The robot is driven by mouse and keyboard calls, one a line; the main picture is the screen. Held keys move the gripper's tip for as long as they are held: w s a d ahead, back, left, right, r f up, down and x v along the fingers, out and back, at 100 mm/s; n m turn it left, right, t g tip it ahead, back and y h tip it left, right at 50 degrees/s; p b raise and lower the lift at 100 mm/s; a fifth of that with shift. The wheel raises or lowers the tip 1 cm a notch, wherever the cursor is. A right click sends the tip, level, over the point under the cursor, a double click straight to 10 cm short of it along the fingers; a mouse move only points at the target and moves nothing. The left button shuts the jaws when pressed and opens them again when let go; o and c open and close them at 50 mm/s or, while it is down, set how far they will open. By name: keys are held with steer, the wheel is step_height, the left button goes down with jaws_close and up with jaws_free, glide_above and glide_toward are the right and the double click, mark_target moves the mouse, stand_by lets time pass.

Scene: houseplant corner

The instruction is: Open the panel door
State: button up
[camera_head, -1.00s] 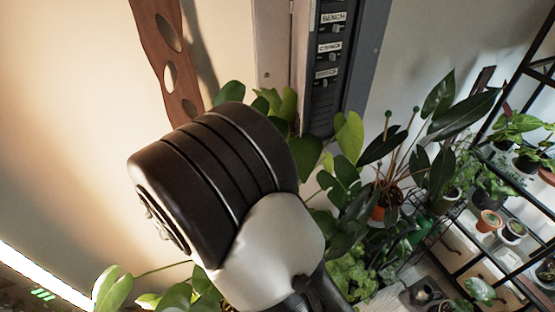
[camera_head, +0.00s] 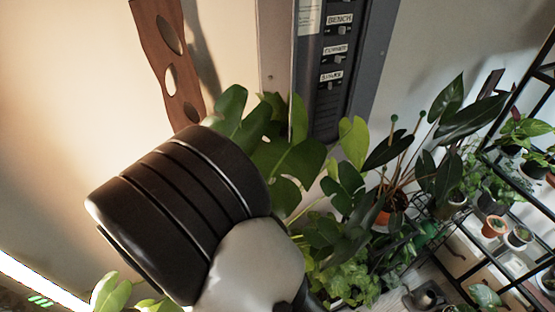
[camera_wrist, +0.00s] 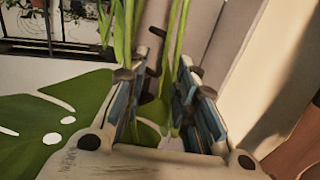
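The grey panel (camera_head: 372,62) stands upright at the top of the head view. Its dark switch face (camera_head: 338,100) shows, with labelled switches and a pale paper strip (camera_head: 308,16) beside them. Which part is the panel door, and how far it stands open, I cannot tell. My gripper (camera_wrist: 166,112) shows in the wrist view with its two blue-padded fingers apart. Green stems (camera_wrist: 178,45) run just past and between the fingers. A dark hooked piece (camera_wrist: 155,50) shows beyond the fingertips, partly hidden. In the head view my arm hides the gripper.
Broad leaves (camera_head: 290,160) hang in front of the panel's lower end. A large leaf (camera_wrist: 55,115) lies left of my gripper. A wooden piece with holes (camera_head: 170,65) stands at left. A black plant rack (camera_head: 480,150) fills the right side. Bare wall (camera_head: 70,100) lies at left.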

steer(key=v, duration=0.6)
steer(key=shift+s+f, duration=0.25)
steer(key=shift+s, duration=0.1)
